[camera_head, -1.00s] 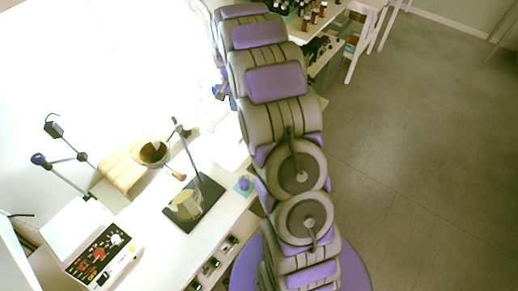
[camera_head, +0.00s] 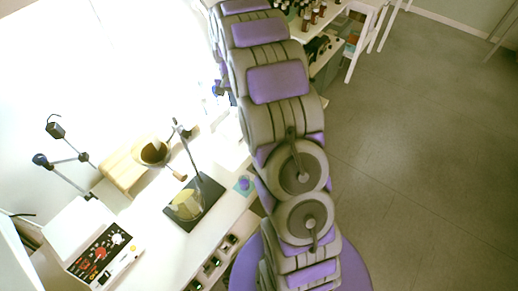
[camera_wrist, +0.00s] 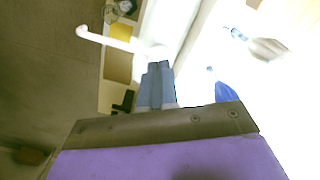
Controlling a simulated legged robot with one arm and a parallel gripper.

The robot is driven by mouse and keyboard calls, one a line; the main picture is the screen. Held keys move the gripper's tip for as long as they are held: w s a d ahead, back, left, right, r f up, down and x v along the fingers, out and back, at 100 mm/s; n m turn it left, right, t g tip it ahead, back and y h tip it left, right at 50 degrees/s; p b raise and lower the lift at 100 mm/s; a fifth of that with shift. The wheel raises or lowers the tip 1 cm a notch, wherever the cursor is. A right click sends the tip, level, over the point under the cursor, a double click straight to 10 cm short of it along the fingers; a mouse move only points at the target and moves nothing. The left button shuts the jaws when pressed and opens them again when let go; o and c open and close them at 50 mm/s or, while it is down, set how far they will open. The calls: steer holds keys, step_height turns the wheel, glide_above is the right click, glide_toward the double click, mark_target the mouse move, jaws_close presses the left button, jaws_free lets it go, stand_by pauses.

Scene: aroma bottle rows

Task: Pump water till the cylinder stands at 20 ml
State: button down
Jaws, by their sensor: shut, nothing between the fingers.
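My gripper (camera_wrist: 158,66) shows in the wrist view with its grey-blue fingers together and nothing between them. A white pump spout (camera_wrist: 108,39) reaches left from a white head (camera_wrist: 156,50) just beyond the fingertips. I cannot tell whether the fingertips touch the head. A blue object (camera_wrist: 226,92) stands to the right of the fingers. The cylinder cannot be made out for certain, and no water level is readable. In the head view my arm covers the middle of the picture, and the gripper is hidden or out of frame.
Dark bottles (camera_head: 314,16) stand on a far table. Grey floor (camera_head: 430,150) is free at right.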

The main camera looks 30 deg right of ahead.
steer(key=shift+r, duration=0.1)
step_height(320, 180, up, 6)
steer(key=shift+f+p, duration=0.1)
steer(key=shift+p, duration=1.05)
steer(key=s+a+r+n+b, duration=0.1)
steer(key=s+a+r, duration=0.1)
steer(key=s+a, duration=0.3)
steer(key=s+a+r+n+g+b, duration=0.1)
steer(key=s+a+r+n, duration=0.15)
steer(key=s, duration=0.45)
steer(key=s+a+r+n+b, duration=0.1)
steer(key=s+a+r, duration=0.1)
steer(key=s+a, duration=0.3)
steer(key=s+a+f+n+b, duration=0.1)
steer(key=s+a, duration=0.1)
steer(key=s, duration=0.9)
steer(key=s+a+f+n, duration=0.1)
steer(key=s+a+n, duration=0.1)
steer(key=s, duration=1)
steer(key=shift+f+g+b, duration=0.3)
steer(key=shift+g+b, duration=0.05)
steer(key=shift+g, duration=0.05)
steer(key=shift+w+d+n, duration=0.1)
steer(key=shift+n, duration=0.15)
